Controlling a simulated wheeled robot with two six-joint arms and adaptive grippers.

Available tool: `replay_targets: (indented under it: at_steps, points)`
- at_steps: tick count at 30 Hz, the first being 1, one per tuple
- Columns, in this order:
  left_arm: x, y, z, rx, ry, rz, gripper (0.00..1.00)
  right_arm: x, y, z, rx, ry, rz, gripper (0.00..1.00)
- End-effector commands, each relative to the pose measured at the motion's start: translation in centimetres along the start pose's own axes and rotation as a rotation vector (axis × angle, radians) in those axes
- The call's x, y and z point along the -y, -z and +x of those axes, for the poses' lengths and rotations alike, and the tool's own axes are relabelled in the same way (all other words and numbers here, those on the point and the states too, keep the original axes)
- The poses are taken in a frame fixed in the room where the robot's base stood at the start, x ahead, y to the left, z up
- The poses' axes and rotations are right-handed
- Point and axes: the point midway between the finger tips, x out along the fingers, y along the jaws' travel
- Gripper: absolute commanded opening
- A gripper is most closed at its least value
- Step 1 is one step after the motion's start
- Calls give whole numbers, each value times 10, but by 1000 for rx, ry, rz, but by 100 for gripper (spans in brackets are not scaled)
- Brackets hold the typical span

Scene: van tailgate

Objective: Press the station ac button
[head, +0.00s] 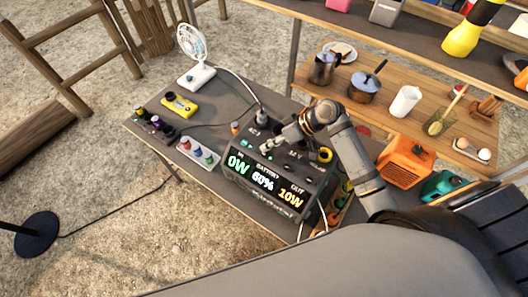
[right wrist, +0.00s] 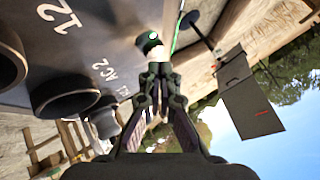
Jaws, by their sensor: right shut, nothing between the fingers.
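The power station (head: 236,172) is a dark box on the table, its front display reading 0W, 60% and 10W. My right gripper (head: 274,148) is shut and empty over the station's top panel, reaching in from the right. In the right wrist view its closed fingertips (right wrist: 158,70) point at a small round pale button (right wrist: 151,38) with a green light. The tips are very close to it; I cannot tell whether they touch. The label AC2 is printed on the panel beside it, but the button's own label is not readable. My left gripper is not in view.
A white fan (head: 192,45), a yellow device (head: 179,104) and a tray of small coloured items (head: 198,152) stand left of the station. A plug with cable (head: 261,117) is at its back. An orange box (head: 405,160) stands to the right.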

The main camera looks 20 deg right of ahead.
Motion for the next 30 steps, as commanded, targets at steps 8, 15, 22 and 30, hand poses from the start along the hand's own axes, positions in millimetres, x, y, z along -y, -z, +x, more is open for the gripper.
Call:
replay_targets:
  at_steps: [8, 15, 22, 30]
  points:
    - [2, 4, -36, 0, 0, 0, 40, 19, 19, -26, 0, 0, -1, 0]
    - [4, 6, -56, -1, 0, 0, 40, 30, 30, -42, 0, 0, -1, 0]
    - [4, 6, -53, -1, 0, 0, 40, 29, 29, -40, 0, 0, -1, 0]
    - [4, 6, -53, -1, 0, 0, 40, 29, 29, -40, 0, 0, -1, 0]
